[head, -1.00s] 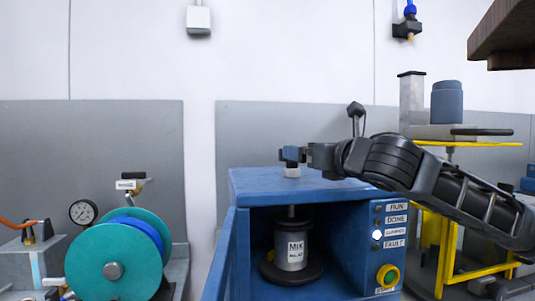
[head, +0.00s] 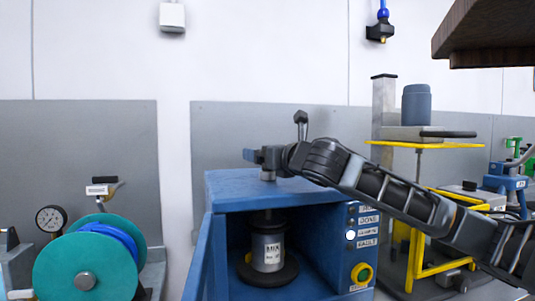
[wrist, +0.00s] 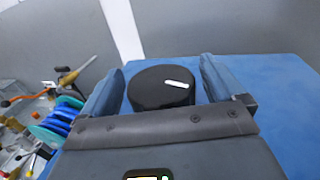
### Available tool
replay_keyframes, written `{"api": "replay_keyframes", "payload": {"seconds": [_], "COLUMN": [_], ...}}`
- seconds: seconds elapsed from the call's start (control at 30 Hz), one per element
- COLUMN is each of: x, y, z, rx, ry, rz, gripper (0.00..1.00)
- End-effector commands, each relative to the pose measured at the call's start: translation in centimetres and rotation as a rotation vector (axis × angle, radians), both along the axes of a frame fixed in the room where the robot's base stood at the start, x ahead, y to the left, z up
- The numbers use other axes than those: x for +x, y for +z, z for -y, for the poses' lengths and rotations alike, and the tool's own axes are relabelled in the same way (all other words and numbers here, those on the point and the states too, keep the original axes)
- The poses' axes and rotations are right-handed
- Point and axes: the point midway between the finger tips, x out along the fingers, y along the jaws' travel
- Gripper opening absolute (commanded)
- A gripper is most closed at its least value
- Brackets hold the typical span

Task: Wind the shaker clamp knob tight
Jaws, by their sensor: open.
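The clamp knob (wrist: 162,87) is a black round cap with a white mark on its top. In the wrist view it sits between the two blue fingers of my gripper (wrist: 165,75), which is open, with a gap on each side. In the head view my gripper (head: 256,156) is just over the top of the blue shaker cabinet (head: 230,186), at a short grey stem (head: 268,174). The black knob is not clearly seen there. A grey labelled can (head: 268,253) stands upright inside the cabinet, on a dark round base, under a dark clamp.
The cabinet panel has labelled lamps, one lit white (head: 351,235), and a yellow-ringed button (head: 361,274). A teal reel (head: 60,272) with blue hose stands at left. A yellow-framed stand (head: 415,250) is at right, behind my arm. A brown overhang (head: 490,35) is at upper right.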

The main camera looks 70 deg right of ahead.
Motion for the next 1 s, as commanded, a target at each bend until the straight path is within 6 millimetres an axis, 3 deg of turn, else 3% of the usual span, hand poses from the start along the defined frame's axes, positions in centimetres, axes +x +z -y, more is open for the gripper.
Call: {"api": "replay_keyframes", "payload": {"seconds": [0.07, 0.53, 1.0], "x": [-0.01, -0.04, -0.19], "y": [0.0, 0.01, -0.06], "z": [0.0, 0.01, 0.22], "rx": [0.0, 0.0, -0.003], "ry": [0.0, -0.001, 0.099], "rz": [0.0, 0.0, -0.001], "gripper": [0.9, 0.45, 0.44]}}
